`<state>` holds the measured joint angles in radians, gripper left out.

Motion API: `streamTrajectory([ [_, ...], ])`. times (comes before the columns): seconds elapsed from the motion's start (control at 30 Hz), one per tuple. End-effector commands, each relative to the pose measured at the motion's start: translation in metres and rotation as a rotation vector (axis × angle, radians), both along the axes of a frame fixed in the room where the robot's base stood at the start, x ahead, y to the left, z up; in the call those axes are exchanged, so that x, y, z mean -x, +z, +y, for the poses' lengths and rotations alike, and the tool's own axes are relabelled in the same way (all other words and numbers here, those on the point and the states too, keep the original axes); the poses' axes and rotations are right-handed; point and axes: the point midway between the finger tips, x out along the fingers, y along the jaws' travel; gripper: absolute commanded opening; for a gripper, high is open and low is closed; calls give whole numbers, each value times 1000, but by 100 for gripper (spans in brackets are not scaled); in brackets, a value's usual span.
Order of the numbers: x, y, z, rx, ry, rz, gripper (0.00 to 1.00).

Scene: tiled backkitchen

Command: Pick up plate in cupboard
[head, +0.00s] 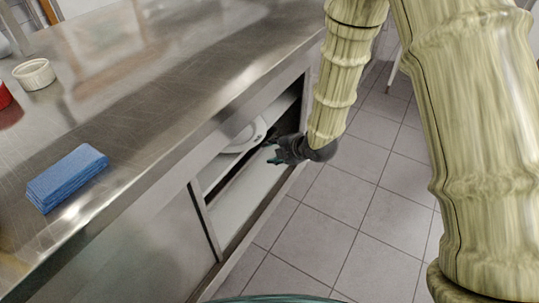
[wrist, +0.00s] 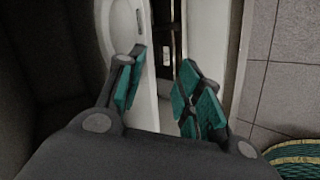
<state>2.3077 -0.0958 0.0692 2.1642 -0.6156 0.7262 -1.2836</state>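A white round plate (head: 243,137) lies on the shelf inside the open cupboard under the steel counter, partly hidden by the counter edge. My gripper (head: 271,153) is at the cupboard opening, just right of and a little below the plate in the head view. In the wrist view my gripper (wrist: 163,75) is open, with its teal-padded fingers apart. A white curved surface, apparently the plate (wrist: 116,28), shows beyond and behind the left finger. Its rim reaches toward the gap between the fingers. I cannot tell whether a finger touches it.
The steel counter (head: 150,85) overhangs the cupboard. On it are a blue cloth stack (head: 67,176), a white ramekin (head: 34,74) and a red item (head: 4,96). The tiled floor (head: 330,215) right of the cupboard is clear. A green woven round thing (wrist: 300,155) shows at lower right.

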Motion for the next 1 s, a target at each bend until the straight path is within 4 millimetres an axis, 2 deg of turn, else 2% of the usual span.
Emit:
streamTrajectory([
  [0.1, -14, 10, 10, 47, 87, -80, 36],
  [0.2, -18, 16, 14, 67, 123, -110, 36],
  [0.57, -19, 18, 14, 70, 130, -115, 36],
  [0.77, -26, 9, 20, 71, 129, -113, 36],
  [1.0, -46, -13, 36, 70, 128, -114, 36],
])
